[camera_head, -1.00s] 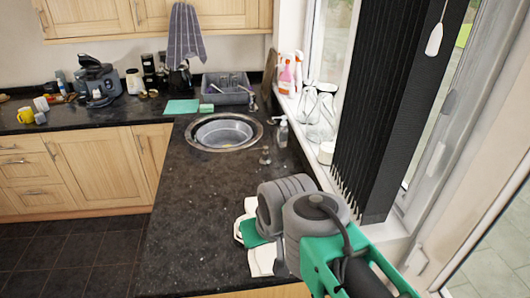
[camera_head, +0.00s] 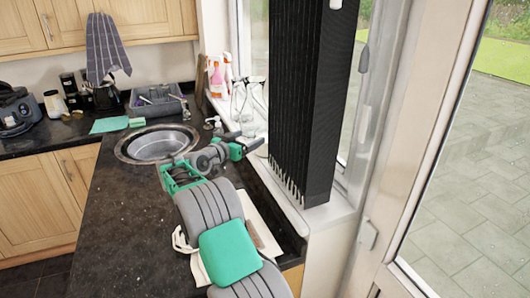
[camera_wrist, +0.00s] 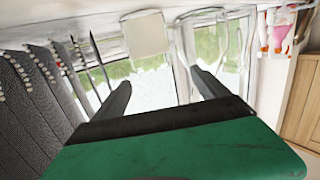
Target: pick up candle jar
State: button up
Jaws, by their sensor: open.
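The candle jar (camera_wrist: 147,34) looks like a plain off-white, squarish block in the wrist view. It stands on the white windowsill, which appears upside down along the top of that view. In the head view I cannot clearly make the jar out near my gripper and the blind. My gripper (camera_head: 245,141) reaches toward the sill from over the worktop. Its two dark fingers are spread apart with nothing between them. In the wrist view my gripper (camera_wrist: 160,82) points at the jar, which shows beyond the fingertips, apart from them.
The dark vertical blind (camera_head: 312,100) hangs close to the right of my gripper. Clear glasses (camera_head: 246,102) and spray bottles (camera_head: 216,74) stand farther back on the sill. The round sink (camera_head: 157,145) lies to the left. The front worktop (camera_head: 120,220) is mostly bare.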

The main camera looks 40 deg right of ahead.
aim_at(264, 133)
jog(key=shift+s+d+f+m+g+h, duration=0.3)
jog(key=shift+d+f+m+h, duration=0.1)
jog(key=shift+d+f+h, duration=0.3)
jog(key=p+x, duration=0.2)
jog(key=x, duration=0.6)
jog(key=shift+s+p, duration=0.1)
jog(key=shift+p, duration=0.25)
jog(key=shift+a, duration=0.2)
jog(key=c, duration=1.5)
jog(key=shift+c, duration=0.5)
jog(key=shift+r, duration=0.1)
